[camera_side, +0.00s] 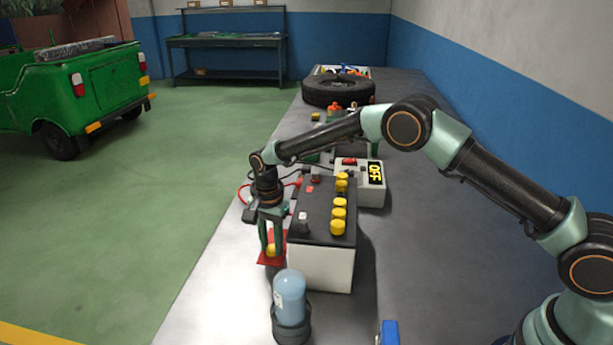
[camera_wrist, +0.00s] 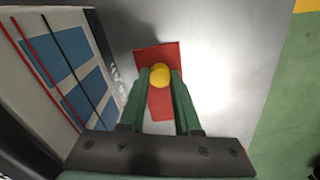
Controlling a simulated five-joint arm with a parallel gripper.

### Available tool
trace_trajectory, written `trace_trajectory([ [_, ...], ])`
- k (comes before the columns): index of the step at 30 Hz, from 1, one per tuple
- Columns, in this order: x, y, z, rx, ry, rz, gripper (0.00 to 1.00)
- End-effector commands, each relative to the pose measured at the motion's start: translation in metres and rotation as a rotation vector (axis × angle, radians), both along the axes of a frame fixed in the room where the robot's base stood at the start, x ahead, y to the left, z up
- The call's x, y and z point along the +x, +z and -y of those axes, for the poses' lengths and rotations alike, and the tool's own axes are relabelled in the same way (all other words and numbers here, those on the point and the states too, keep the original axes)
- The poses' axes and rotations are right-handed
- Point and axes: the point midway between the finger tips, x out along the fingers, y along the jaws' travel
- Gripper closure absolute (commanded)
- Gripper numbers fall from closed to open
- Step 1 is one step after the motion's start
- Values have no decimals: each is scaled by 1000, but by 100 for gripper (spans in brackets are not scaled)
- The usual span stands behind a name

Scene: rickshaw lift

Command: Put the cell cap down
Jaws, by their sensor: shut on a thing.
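My gripper (camera_side: 270,249) is left of the battery, pointing down over a red cloth or mat. It is shut on a yellow cell cap (camera_wrist: 160,75), which also shows low between the fingers in the side view (camera_side: 271,250). The red mat (camera_wrist: 158,53) lies on the bench under the cap. I cannot tell whether the cap touches it. The battery (camera_side: 322,262) has a white case and a dark top. Several other yellow caps (camera_side: 338,213) stand in a row on its top.
A blue bottle in a dark holder (camera_side: 290,300) stands in front of the gripper. A charger reading OFF (camera_side: 358,183) sits behind the battery, with red and black cables nearby. A tyre (camera_side: 338,90) lies farther back. The bench edge is close on the left.

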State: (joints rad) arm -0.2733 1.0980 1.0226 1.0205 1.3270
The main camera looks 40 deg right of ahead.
Motion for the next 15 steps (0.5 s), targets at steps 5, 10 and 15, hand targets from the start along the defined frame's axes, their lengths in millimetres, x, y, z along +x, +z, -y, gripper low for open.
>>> trace_trajectory([
  [5,0,-3,0,0,0,0,46],
  [10,0,-2,0,0,0,0,39],
  [15,0,-2,0,0,0,0,39],
])
